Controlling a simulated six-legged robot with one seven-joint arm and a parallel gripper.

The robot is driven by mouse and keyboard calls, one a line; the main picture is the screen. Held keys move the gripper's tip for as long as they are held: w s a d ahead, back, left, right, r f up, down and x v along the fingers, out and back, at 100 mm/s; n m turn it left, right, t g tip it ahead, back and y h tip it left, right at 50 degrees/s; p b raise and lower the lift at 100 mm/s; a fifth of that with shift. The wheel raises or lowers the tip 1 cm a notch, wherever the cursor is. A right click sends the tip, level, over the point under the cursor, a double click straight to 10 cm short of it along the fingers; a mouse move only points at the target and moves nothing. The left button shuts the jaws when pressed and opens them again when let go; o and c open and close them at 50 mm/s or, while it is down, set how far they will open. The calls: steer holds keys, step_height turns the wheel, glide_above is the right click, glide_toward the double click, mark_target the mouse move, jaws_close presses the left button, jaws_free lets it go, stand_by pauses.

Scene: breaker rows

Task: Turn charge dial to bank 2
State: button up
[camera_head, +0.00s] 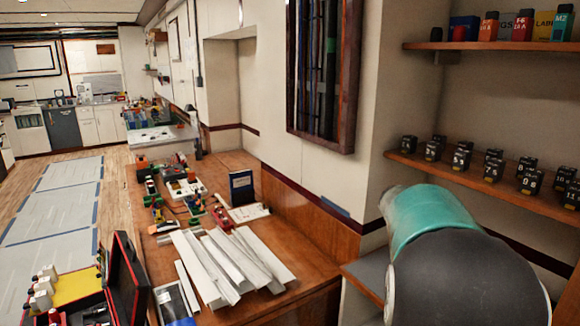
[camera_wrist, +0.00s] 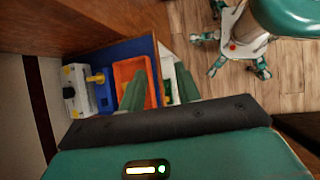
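I cannot pick out a charge dial or a bank 2 mark with certainty in either view. In the wrist view, a blue block with a yellow knob-like part (camera_wrist: 97,78) stands left of the middle, beside a grey box with yellow parts (camera_wrist: 74,90). I cannot tell whether either carries the dial. My gripper (camera_wrist: 162,80) shows in the wrist view as two green fingers, apart, with nothing seen held between them. The fingers appear in front of an orange tray (camera_wrist: 128,68). In the head view my arm fills the lower right, and the gripper is hidden.
In the head view, a wooden bench (camera_head: 300,255) holds white strips (camera_head: 225,262) and small parts. Shelves at right carry several black numbered blocks (camera_head: 462,156) and coloured boxes (camera_head: 521,25).

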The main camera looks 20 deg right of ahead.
steer(key=s+a+m+t+y, duration=0.1)
steer(key=a+t, duration=1.1)
steer(key=a, duration=2.1)
steer(key=shift+s+a+r+m+y, duration=0.3)
steer(key=shift+s+r+y, duration=0.15)
steer(key=shift+y, duration=0.65)
